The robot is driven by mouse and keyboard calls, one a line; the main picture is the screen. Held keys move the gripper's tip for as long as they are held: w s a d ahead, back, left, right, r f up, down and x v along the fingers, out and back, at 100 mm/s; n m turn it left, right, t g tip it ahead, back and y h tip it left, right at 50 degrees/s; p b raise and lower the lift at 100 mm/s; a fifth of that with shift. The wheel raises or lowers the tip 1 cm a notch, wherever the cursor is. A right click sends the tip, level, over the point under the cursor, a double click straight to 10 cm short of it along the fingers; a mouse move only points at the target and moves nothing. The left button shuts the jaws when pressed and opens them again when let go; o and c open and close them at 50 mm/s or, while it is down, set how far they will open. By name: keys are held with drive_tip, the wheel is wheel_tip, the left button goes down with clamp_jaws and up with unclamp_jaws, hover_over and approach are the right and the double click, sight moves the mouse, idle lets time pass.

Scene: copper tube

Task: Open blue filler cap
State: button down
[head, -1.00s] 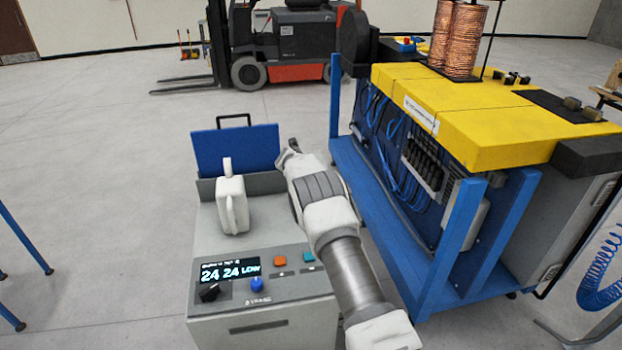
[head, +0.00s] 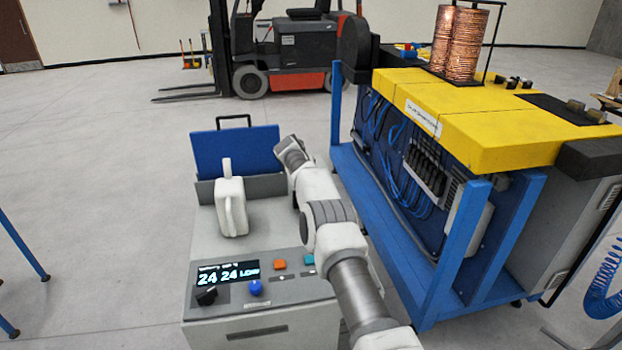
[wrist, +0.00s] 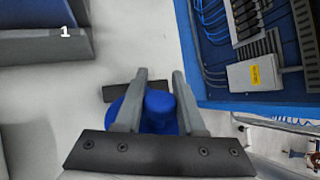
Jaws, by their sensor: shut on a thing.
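In the wrist view the round blue filler cap (wrist: 158,112) sits between the two grey fingers of my gripper (wrist: 160,84). The fingers are shut on it, one on each side. The cap's lower part is hidden by the dark bar at the base of my gripper. In the head view my wrist is right of the upright blue panel, over the far right side of the grey machine (head: 207,250). My fingers and the cap are hidden there by my own arm.
The blue panel (head: 230,152) with a black handle stands at the machine's back. A white jug-like object (head: 231,208) stands on its top. The front console has a blue knob (head: 256,288). A blue-framed, yellow-topped unit (head: 470,120) stands close on the right.

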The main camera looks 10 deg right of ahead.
drive_tip(key=shift+s+f, duration=0.1)
drive_tip(key=shift+f, duration=0.15)
drive_tip(key=c, duration=0.5)
unclamp_jaws()
drive_tip(key=shift+r, duration=0.3)
drive_tip(key=shift+s+a+r, duration=0.25)
drive_tip(key=shift+a+r, duration=0.15)
drive_tip(key=shift+r, duration=0.15)
drive_tip(key=b+v, duration=0.1)
drive_tip(key=v, duration=1.4)
drive_tip(key=shift+s+r+b, duration=0.15)
drive_tip(key=shift+s+b, duration=0.2)
drive_tip(key=shift+s, duration=0.1)
drive_tip(key=shift+a, duration=0.15)
